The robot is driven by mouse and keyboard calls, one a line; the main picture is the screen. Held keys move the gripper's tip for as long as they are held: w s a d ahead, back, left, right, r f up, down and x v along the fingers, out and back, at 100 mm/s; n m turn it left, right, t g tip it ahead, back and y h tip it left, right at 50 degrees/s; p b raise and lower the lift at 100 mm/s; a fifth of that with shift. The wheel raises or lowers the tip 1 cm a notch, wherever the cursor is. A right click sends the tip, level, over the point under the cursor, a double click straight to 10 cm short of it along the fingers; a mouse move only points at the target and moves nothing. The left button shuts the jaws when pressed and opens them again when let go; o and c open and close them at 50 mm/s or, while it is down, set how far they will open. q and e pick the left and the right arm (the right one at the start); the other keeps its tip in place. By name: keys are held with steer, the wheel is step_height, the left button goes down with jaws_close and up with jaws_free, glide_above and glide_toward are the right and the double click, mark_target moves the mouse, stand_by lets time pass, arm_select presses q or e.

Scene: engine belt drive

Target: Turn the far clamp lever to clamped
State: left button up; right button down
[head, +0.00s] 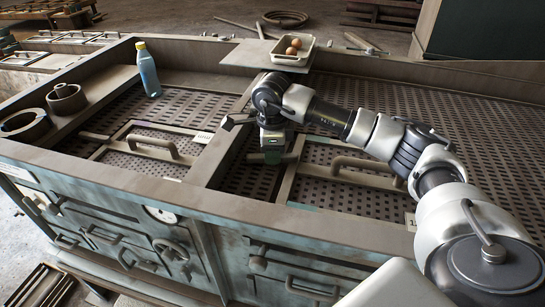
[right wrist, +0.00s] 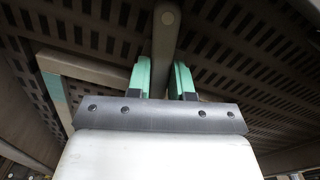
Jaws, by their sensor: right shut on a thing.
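In the right wrist view, a grey-brown bar with a round pin at its end, apparently the far clamp lever (right wrist: 166,42), lies between the green fingers of my right gripper (right wrist: 165,80). The gripper is shut on it. In the head view, my right gripper (head: 273,155) points down into the right well of the bench, near its middle divider. The hand and wrist mostly hide the lever there, and I cannot tell whether it stands at clamped. My left gripper is not in view.
A frame with an arched handle (head: 365,166) lies just right of the gripper; a similar handle (head: 152,145) is in the left well. A tray (head: 289,53) with brown round things stands behind my wrist. A blue bottle (head: 148,72) and metal rings (head: 66,98) are left.

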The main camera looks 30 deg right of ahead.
steer(key=shift+m+b, duration=0.45)
steer(key=shift+m, duration=1.05)
steer(key=shift+r, duration=0.1)
steer(key=c, duration=1)
jaws_free()
step_height(320, 180, up, 11)
steer(key=b, duration=0.1)
steer(key=shift+b, duration=0.4)
steer(key=shift+f, duration=0.25)
